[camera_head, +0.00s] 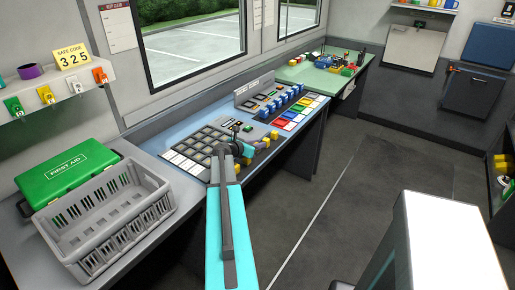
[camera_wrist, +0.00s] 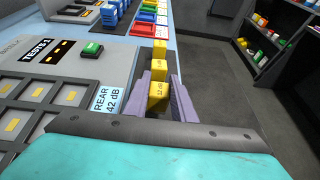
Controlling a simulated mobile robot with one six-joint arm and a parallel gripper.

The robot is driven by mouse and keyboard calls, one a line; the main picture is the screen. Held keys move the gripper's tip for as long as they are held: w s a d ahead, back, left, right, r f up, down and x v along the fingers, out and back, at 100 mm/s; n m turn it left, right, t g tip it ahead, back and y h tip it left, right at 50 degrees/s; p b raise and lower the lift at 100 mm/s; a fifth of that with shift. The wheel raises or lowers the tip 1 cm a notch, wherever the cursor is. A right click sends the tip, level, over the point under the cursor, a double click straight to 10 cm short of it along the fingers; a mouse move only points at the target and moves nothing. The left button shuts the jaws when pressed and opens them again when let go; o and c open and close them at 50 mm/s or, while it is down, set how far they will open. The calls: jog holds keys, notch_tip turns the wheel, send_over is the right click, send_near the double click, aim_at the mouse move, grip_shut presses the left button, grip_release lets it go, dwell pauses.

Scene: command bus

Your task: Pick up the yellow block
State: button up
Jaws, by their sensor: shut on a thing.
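I cannot tell whether the held block touches the surface.
The grey console (camera_wrist: 62,72) with a green button (camera_wrist: 92,48) lies left of my gripper. A grey crate (camera_head: 100,250) and green first aid box (camera_head: 66,168) are at left. The floor (camera_head: 350,200) at right is open.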

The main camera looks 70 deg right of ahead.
jog(key=shift+s+a+r, duration=0.1)
jog(key=shift+a+r, duration=0.05)
jog(key=shift+r, duration=0.8)
jog(key=s+a+r, duration=0.1)
jog(key=s+a, duration=0.9)
jog(key=a, duration=0.2)
jog(key=shift+r, duration=0.25)
jog(key=shift+f, duration=0.1)
jog(key=shift+p, duration=0.3)
notch_tip(320, 180, up, 6)
jog(key=p, duration=0.6)
jog(key=shift+s, duration=0.1)
